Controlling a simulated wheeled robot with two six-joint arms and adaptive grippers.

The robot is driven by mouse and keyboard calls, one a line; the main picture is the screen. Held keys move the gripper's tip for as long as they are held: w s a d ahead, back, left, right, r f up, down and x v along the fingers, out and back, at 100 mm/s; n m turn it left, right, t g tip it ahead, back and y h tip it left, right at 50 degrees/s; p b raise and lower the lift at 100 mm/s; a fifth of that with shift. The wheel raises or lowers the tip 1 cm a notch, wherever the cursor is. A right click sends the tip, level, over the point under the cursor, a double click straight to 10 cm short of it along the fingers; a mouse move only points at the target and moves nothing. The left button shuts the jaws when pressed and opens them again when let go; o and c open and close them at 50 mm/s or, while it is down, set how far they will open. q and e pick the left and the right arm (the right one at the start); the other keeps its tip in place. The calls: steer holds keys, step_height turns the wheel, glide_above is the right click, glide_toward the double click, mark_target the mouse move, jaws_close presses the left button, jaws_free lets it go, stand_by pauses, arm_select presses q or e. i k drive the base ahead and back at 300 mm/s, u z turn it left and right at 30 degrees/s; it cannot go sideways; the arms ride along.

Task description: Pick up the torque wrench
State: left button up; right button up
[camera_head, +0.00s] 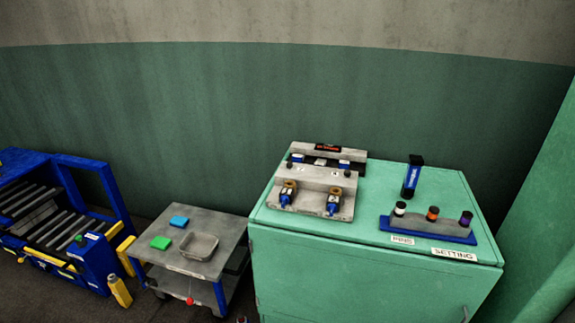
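I cannot tell for sure which thing is the torque wrench. A blue tool with black ends (411,176) is on the green cabinet top (375,190), behind a blue rack; it may be the wrench. Two smaller blue pieces with brown tops, one on the left (288,192) and one on the right (334,201), sit on a grey metal fixture (316,178) at the cabinet's left. Neither of my grippers is in view, and nothing is seen touching these things.
A blue rack (428,229) holds three capped pins near labels reading "PINS" and "SETTING" (454,254). A blue roller machine (100,258) stands far left.

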mark_target(416, 163)
steer(key=u, duration=0.4)
steer(key=i, duration=1.15)
steer(key=z, duration=0.1)
